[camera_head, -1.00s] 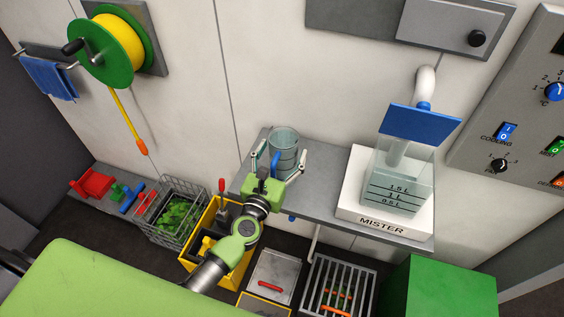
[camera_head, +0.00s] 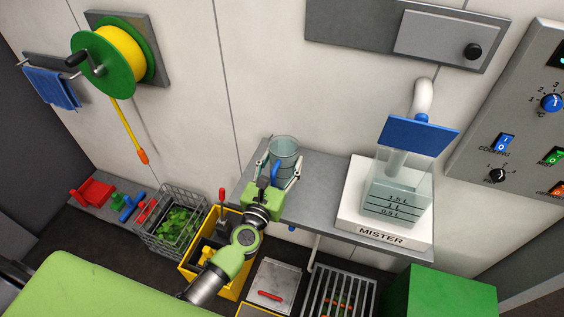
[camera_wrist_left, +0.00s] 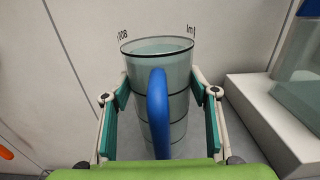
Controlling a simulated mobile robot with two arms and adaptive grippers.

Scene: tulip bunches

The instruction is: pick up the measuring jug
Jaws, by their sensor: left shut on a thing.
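The measuring jug (camera_head: 287,147) is a clear grey cylinder with dark rings and a blue handle. It stands upright at the left end of the grey wall shelf (camera_head: 320,200). My left gripper (camera_head: 279,163) is shut on the jug, one finger at each side, with the handle facing the palm. In the left wrist view the jug (camera_wrist_left: 178,82) fills the space between the finger pads of the gripper (camera_wrist_left: 162,88). Its lower part is partly hidden by the handle and the gripper, and I cannot tell whether it is clear of the shelf. My right gripper is not in view.
The mister (camera_head: 384,233), with its clear tank and blue plate, stands right of the jug on the shelf. Below are a yellow crate (camera_head: 190,267), a wire basket (camera_head: 150,243) and a green box (camera_head: 450,295). The wall is close behind the jug.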

